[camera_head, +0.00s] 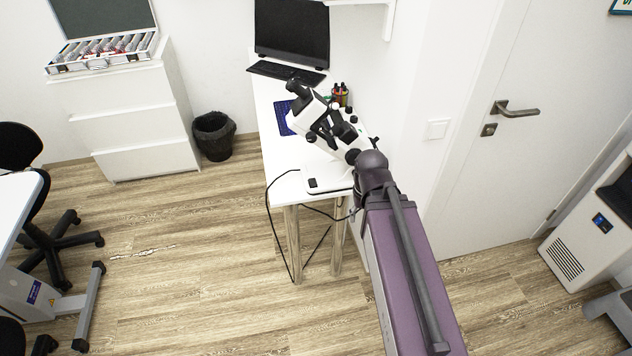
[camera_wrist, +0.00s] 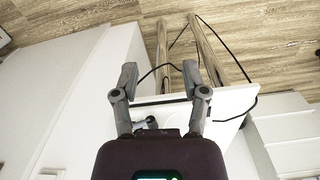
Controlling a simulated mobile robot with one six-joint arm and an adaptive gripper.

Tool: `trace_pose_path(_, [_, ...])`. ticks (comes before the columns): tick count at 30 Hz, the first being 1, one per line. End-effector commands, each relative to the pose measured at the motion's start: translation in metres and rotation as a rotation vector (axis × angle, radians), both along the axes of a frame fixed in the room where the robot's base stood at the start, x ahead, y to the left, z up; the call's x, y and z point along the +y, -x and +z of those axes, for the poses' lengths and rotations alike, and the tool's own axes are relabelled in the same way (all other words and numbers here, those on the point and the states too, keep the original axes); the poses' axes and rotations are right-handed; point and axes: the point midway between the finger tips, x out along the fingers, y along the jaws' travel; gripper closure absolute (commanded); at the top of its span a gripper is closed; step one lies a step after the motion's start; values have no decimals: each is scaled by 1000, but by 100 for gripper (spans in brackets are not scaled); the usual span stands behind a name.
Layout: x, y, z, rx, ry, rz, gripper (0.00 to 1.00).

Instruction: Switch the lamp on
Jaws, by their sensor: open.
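I see no lamp that I can make out in either view. Beyond the fingers are the edge and legs of a white desk. In the head view my arm reaches up to the near end of this desk (camera_head: 289,186); its fingers cannot be made out there.
A white microscope (camera_head: 315,118) stands on the desk close to my arm's end, with a monitor (camera_head: 292,30) and keyboard (camera_head: 287,72) behind. A black cable (camera_head: 268,215) hangs from the desk. A door (camera_head: 540,60) is at right. Floor (camera_head: 200,260) left of the desk is clear.

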Motion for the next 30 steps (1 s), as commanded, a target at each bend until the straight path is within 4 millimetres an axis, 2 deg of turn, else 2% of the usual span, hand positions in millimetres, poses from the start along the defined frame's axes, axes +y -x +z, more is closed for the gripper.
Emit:
trace_pose_path(13, [0,0,0,0,0,0,43])
trace_pose_path(18, [1,-2,0,0,4,-6,93])
trace_pose_path(19, [1,-2,-1,1,6,-10,100])
trace_pose_path(25, [5,-15,-3,3,39,-66,100])
trace_pose_path(30, [12,-35,-6,-1,95,-168,100])
